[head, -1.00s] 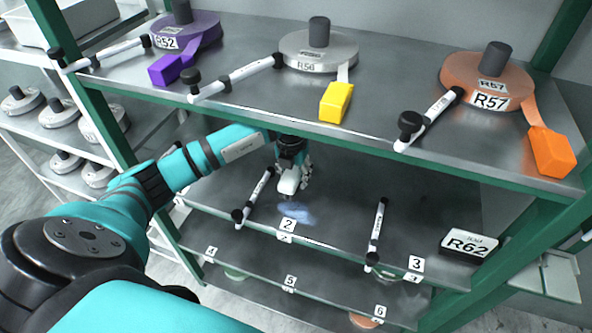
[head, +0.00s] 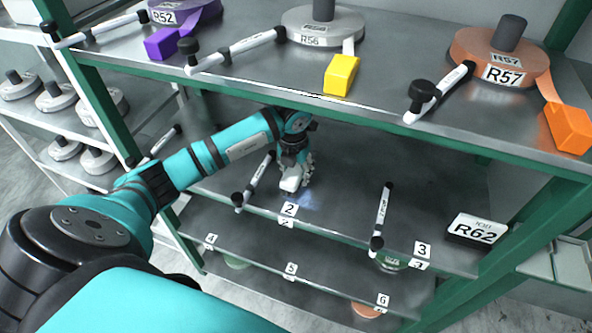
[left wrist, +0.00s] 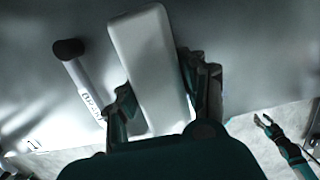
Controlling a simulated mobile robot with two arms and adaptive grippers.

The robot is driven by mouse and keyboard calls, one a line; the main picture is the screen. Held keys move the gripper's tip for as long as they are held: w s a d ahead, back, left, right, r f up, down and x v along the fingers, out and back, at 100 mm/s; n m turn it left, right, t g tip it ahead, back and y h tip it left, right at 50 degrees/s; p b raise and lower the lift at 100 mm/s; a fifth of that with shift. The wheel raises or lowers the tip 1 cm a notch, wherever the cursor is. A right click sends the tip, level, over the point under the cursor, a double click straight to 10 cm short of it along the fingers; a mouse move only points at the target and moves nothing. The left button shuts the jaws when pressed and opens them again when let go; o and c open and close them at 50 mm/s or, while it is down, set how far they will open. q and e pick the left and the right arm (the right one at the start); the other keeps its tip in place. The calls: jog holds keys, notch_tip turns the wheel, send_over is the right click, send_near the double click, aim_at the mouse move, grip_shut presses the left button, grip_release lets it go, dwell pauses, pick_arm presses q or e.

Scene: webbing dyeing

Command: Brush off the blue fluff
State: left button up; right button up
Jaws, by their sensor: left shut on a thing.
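My left gripper (head: 293,178) reaches under the top shelf and is shut on a white block-shaped tool (head: 289,184). The tool also fills the middle of the left wrist view (left wrist: 150,65), between the two fingers. Its low end is at or close to the middle shelf, behind label 2. A faint bluish patch of fluff (head: 306,197) shows on the shelf just right of the tool; part of it may be hidden behind the gripper. In the left wrist view my right gripper (left wrist: 264,120) is small at the lower right, its fingers apart and empty, away from the shelf.
The middle shelf (head: 345,190) has white divider bars left (head: 255,180) and right (head: 382,220) of the gripper. A box marked R62 (head: 476,230) stands at its right. The top shelf (head: 250,80), with webbing rolls, overhangs the arm.

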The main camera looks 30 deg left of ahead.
pick_arm(q)
jog(key=shift+f+b, duration=0.85)
jog(key=shift+f, duration=0.1)
dwell(0.3)
